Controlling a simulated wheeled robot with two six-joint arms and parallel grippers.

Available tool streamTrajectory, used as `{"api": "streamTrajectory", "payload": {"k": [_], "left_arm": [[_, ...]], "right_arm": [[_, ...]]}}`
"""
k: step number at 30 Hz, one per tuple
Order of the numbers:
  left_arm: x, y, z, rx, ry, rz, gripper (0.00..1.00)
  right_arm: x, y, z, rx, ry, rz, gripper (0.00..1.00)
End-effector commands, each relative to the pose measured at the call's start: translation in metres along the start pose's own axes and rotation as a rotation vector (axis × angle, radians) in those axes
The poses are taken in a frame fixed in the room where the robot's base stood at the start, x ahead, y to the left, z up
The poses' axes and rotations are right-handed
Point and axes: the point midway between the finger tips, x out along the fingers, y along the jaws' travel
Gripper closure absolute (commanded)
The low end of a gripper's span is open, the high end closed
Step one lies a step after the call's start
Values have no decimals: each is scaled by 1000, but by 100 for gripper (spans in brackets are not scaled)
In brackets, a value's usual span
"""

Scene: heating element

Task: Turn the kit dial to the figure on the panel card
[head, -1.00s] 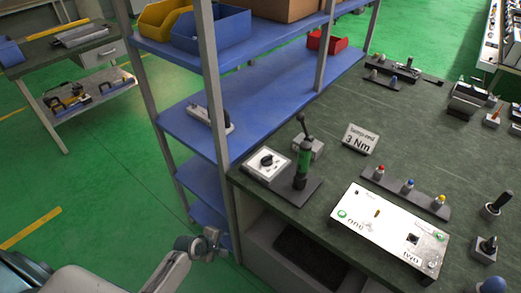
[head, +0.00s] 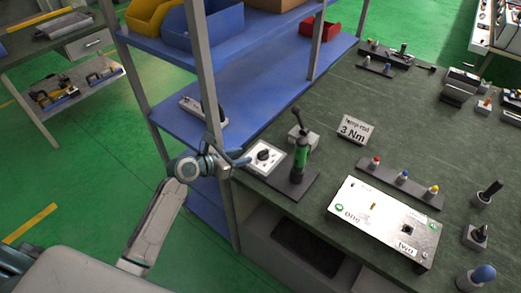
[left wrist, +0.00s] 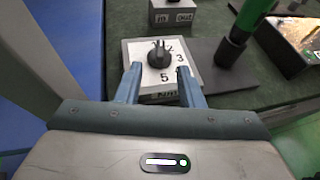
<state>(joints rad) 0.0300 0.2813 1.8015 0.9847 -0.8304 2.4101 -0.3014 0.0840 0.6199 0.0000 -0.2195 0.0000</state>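The kit dial is a black knob (head: 264,155) on a white square plate at the bench's near left corner. In the left wrist view the knob (left wrist: 159,55) stands on the plate with printed figures; 3 and 5 are readable. Its exact pointing is too small to tell. The panel card (head: 354,130) stands on the bench and reads "3 Nm". My left gripper (head: 238,160) is beside the plate's left edge. In the left wrist view its two blue fingers are apart, with the knob just beyond and between their tips. My right gripper is not in view.
A green-handled tool (head: 301,155) stands upright on a dark base right of the dial. A grey block (head: 303,136) is behind it. A shelf post (head: 212,100) rises close to my left gripper. A white panel box (head: 385,220) and coloured knobs lie farther right.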

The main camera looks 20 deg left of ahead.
Motion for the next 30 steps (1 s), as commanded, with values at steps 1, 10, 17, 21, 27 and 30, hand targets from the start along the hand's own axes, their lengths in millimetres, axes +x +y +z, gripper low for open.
{"api": "streamTrajectory", "payload": {"k": [1,10,17,21,27,30], "left_arm": [[9,-1,3,-4,-3,-1,65],[66,-1,2,-1,0,-1,65],[89,-1,0,2,1,0,65],[92,-1,0,3,2,0,65],[92,-1,0,3,1,0,67],[92,-1,0,3,2,0,87]], "right_arm": [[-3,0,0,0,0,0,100],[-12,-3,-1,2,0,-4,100],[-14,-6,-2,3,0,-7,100],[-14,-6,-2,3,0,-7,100],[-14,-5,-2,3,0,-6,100],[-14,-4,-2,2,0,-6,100]]}}
